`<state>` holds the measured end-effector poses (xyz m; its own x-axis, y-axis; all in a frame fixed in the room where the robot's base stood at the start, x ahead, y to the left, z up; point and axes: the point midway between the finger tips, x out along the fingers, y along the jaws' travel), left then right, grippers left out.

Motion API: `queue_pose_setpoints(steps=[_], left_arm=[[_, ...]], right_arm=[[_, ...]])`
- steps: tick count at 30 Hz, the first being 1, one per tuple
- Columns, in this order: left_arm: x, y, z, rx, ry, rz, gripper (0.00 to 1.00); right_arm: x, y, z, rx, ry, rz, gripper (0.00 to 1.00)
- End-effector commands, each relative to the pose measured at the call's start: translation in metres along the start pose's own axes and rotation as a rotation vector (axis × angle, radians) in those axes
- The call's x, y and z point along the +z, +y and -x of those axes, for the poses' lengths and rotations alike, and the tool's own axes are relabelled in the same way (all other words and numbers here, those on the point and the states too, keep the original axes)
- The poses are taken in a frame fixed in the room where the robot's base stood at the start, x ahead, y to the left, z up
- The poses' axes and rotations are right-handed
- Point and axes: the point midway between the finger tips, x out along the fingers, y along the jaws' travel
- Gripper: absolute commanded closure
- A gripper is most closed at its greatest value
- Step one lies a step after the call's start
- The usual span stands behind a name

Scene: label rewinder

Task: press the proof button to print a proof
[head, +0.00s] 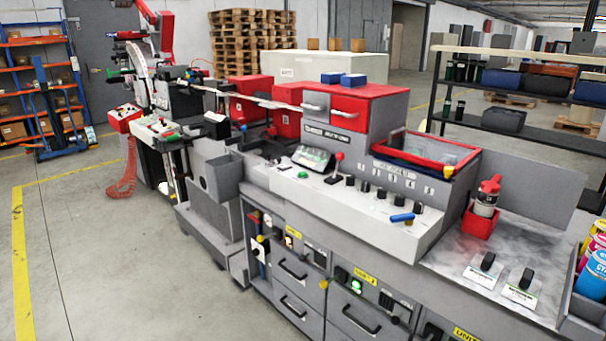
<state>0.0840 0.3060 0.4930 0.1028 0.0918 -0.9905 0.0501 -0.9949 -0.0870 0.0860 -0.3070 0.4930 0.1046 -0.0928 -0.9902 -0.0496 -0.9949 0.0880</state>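A grey label machine fills the middle of the head view. Its sloped light control panel (345,200) carries a small green button (302,174) at the left, a tilted screen (313,158), a red-topped lever (337,166), a row of black knobs (381,193) and a blue handle (402,217). Lower on the front are a lit green button (356,286) and a white lit one (289,242). The labels are too small to read, so I cannot tell which is the proof button. Neither of my grippers is in view.
Colored cans (592,272) stand at the right edge. Drawers (296,275) line the front. The floor at left (90,240) is clear.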

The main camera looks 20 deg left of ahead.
Motion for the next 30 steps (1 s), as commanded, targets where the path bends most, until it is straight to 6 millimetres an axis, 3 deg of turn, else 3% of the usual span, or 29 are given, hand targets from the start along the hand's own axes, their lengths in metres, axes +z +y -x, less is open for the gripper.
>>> queue_pose_setpoints(steps=[6,30], left_arm=[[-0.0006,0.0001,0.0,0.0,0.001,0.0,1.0],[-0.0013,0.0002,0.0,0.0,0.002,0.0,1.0]], right_arm=[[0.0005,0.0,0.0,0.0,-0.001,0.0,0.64],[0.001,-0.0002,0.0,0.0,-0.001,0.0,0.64]])
